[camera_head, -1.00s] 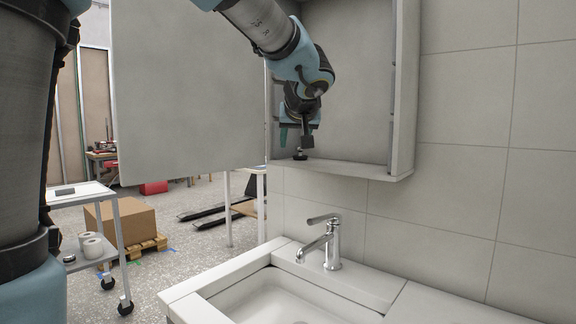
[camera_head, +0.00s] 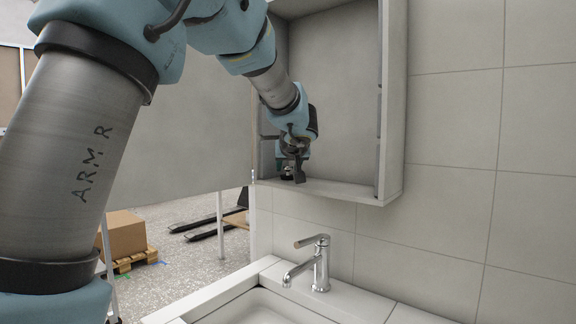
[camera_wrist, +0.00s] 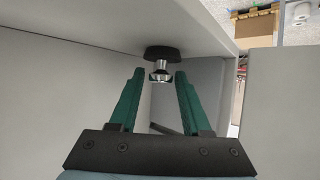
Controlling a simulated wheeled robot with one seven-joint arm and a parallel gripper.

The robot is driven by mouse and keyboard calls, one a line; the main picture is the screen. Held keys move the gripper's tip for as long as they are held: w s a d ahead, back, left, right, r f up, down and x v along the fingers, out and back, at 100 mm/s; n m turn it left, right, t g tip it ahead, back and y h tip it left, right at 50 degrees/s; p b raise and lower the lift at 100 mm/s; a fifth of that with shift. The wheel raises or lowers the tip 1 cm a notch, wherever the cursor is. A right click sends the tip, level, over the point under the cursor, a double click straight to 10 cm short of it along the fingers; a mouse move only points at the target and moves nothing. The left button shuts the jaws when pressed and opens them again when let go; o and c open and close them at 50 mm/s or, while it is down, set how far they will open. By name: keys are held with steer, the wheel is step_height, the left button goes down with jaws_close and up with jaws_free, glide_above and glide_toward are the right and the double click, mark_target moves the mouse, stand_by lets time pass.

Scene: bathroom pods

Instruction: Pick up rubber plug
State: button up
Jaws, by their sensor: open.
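The rubber plug (camera_wrist: 162,53) is a black disc with a shiny metal knob. In the wrist view it rests against the pale cabinet shelf, with its knob pointing towards my gripper. My gripper (camera_wrist: 160,73) is open, its two green fingers spread to either side of the knob. The knob shows in the gap near the fingertips, and no contact is visible. In the head view the plug (camera_head: 286,175) is a small dark shape on the cabinet floor, partly hidden by my gripper (camera_head: 293,171).
The open wall cabinet (camera_head: 345,187) has side walls close around my gripper. Its large door (camera_head: 190,130) stands open at the left. Below are the chrome faucet (camera_head: 320,265) and the white sink (camera_head: 262,308).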

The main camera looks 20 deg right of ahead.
steer(key=shift+w+f, duration=0.2)
steer(key=shift+w, duration=0.15)
jaws_close()
